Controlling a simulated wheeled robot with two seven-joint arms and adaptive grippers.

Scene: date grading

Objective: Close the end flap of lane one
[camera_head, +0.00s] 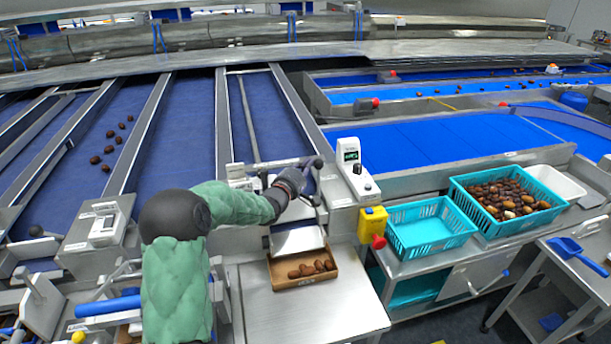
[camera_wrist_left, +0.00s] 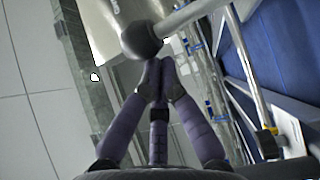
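At the end of the blue lane in the middle of the head view, a metal bar with a dark ball knob (camera_head: 317,162) crosses the lane mouth. The same kind of knob (camera_wrist_left: 142,40) on a grey rod shows large in the left wrist view. My left gripper (camera_head: 300,175) is at this bar; its purple fingers (camera_wrist_left: 158,76) meet at their tips, just by the knob. I cannot tell whether they touch it. A pale metal plate (camera_head: 297,238) slopes down from the lane end over a box; I cannot tell whether it is the flap. My right gripper is not in view.
A brown box (camera_head: 303,277) with several dates stands on the steel table (camera_head: 290,315) below the lane end. A white display unit (camera_head: 352,172) and a yellow box with a red button (camera_head: 372,221) stand close to the right. Turquoise crates (camera_head: 430,228) are farther right.

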